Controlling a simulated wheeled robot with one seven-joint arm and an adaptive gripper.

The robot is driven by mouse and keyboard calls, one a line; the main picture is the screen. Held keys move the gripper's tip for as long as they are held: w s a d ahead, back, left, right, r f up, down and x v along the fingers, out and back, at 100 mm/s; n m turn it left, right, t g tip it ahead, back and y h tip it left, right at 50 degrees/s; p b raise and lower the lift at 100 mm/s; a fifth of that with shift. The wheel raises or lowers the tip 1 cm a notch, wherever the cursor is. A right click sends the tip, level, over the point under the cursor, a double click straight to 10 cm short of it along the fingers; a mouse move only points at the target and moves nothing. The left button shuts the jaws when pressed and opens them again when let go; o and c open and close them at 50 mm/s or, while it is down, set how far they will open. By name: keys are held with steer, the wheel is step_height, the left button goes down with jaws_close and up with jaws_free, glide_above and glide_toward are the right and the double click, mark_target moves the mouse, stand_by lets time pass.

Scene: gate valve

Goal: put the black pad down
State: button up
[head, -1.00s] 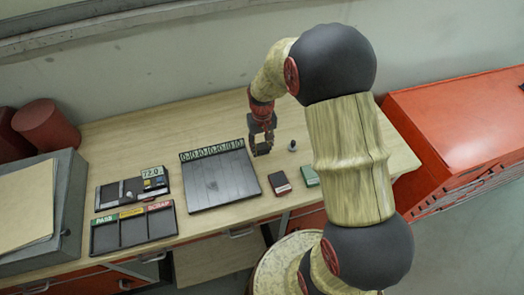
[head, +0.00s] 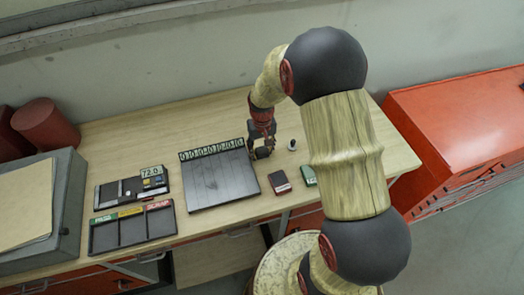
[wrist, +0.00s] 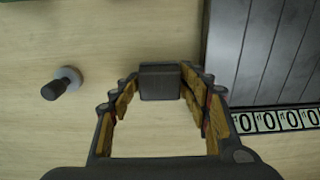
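The black pad (wrist: 160,82) is a small dark block between my fingertips in the wrist view, with a finger at each side of it. My gripper (wrist: 159,84) appears shut on it. In the head view my gripper (head: 262,150) points down at the worktop, just right of the dark slatted board (head: 222,180). The pad shows there only as a small dark shape at the fingertips. I cannot tell whether its underside touches the table.
A small knob-like piece (wrist: 63,83) stands near my gripper. A dark red box (head: 280,182) and a green box (head: 309,176) lie near the front edge of the table (head: 130,140). A labelled tray (head: 133,230) and an instrument (head: 132,188) lie left of the board.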

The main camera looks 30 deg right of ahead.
steer(key=shift+o, duration=0.2)
steer(key=shift+s+f, duration=0.3)
steer(key=shift+f, duration=0.3)
steer(key=shift+a+r, duration=0.1)
step_height(320, 180, up, 13)
steer(key=p, duration=0.2)
step_height(320, 180, up, 14)
steer(key=t, duration=0.2)
glide_above(262, 149)
steer(key=s+a, duration=0.5)
steer(key=s, duration=0.2)
steer(key=s+a+r+n+t, duration=0.1)
steer(key=s+a+r, duration=0.1)
steer(key=s, duration=0.5)
steer(key=s+a+r+n+t, duration=0.1)
steer(key=s+a+r+t, duration=0.1)
steer(key=s, duration=0.4)
step_height(262, 149, up, 3)
steer(key=shift+s+a+f, duration=0.15)
steer(key=shift+s+a, duration=0.25)
steer(key=shift+a, duration=0.25)
